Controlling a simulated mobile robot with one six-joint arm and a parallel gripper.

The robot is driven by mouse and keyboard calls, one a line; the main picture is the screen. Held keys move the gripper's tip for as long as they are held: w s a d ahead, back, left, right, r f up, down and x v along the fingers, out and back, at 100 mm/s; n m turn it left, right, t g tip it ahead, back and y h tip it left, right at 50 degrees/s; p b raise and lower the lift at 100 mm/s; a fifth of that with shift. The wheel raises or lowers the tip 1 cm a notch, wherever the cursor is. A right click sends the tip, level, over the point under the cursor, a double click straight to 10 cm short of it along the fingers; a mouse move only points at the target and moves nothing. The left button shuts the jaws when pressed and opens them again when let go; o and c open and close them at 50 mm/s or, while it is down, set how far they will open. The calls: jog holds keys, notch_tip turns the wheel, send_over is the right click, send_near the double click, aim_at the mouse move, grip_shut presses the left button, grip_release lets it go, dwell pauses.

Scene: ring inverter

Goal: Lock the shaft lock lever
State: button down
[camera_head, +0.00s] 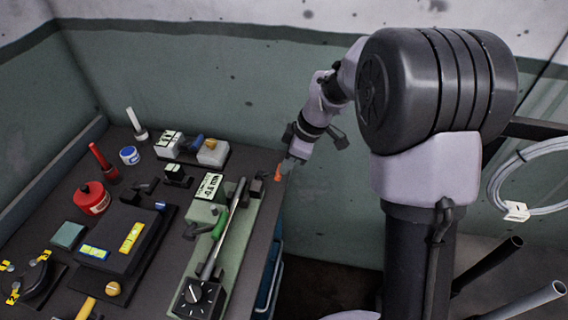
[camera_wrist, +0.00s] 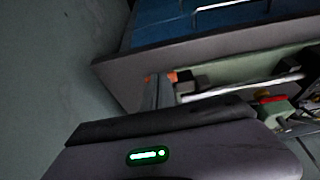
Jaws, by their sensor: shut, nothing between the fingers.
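The shaft device (camera_head: 238,240) lies along the right side of the workbench, with a long pale shaft and a black block (camera_head: 257,187) at its far end. An orange part (camera_head: 279,172), which may be the lock lever, shows beside that block at the bench edge. My gripper (camera_head: 285,166) is shut and empty, right at the orange part; I cannot tell whether they touch. In the wrist view the shut fingers (camera_wrist: 158,80) partly cover the orange part (camera_wrist: 173,76), next to the black block (camera_wrist: 189,82) and the pale shaft (camera_wrist: 245,88).
A green-handled lever (camera_head: 220,224) and a knob box (camera_head: 198,298) sit on the near part of the device. A red round container (camera_head: 91,198), a dark box (camera_head: 122,238) and several small items crowd the bench's left.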

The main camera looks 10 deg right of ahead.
jog(key=shift+a, duration=0.2)
jog(key=shift+a, duration=0.35)
jog(key=shift+r, duration=0.4)
jog(key=p+v, duration=0.7)
jog(key=v, duration=1)
jog(key=shift+d, duration=0.25)
